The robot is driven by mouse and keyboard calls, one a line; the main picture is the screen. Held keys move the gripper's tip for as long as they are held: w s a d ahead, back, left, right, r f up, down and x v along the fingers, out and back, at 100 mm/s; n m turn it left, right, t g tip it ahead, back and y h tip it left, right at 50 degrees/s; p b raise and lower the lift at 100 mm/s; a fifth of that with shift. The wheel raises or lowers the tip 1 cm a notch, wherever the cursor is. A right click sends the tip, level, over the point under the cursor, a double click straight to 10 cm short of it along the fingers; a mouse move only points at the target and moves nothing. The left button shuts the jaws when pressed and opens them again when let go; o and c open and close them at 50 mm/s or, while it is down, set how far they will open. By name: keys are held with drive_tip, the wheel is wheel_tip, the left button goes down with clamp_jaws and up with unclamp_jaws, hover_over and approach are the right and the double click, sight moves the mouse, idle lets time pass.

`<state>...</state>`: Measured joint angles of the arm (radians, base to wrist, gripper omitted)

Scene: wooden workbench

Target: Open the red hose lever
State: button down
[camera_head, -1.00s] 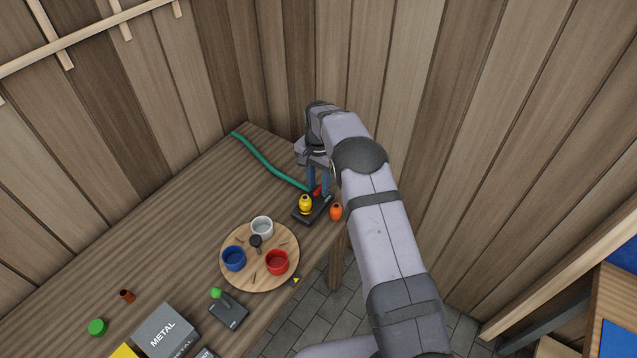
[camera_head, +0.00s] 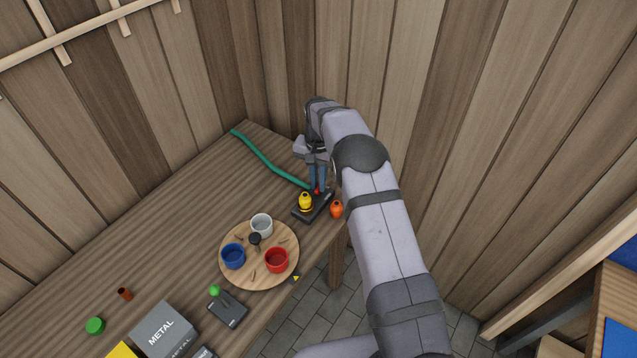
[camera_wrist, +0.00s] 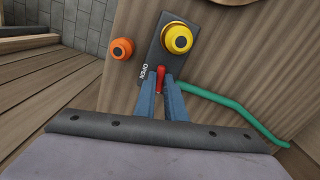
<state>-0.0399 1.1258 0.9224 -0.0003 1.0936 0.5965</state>
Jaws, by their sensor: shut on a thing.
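The red hose lever (camera_wrist: 160,74) sits on a dark base plate (camera_wrist: 147,71) marked "OPEN" in the wrist view. My gripper (camera_wrist: 162,82) is shut on the lever, with its two blue fingers on either side of it. In the head view my gripper (camera_head: 318,189) comes down from above onto the far end of the plate, and only a little red of the lever (camera_head: 318,190) shows. A green hose (camera_head: 262,158) runs from the plate toward the back left. Much of the lever is hidden by the fingers.
A yellow piece (camera_head: 305,201) stands on the same plate, close to my fingers. An orange piece (camera_head: 336,209) stands beside the plate near the table edge. A round wooden tray (camera_head: 286,236) with several cups lies in front.

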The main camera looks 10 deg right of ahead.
drive_tip(key=n+b, duration=0.1)
drive_tip(key=n, duration=0.3)
drive_tip(key=shift+n, duration=0.3)
drive_tip(key=n, duration=0.3)
drive_tip(key=shift+n, duration=0.3)
drive_tip(key=n, duration=0.3)
drive_tip(key=shift+n+b, duration=0.3)
drive_tip(key=shift+b, duration=0.05)
drive_tip(key=shift+n, duration=1.8)
drive_tip(key=shift+r, duration=0.1)
drive_tip(key=c, duration=1.8)
unclamp_jaws()
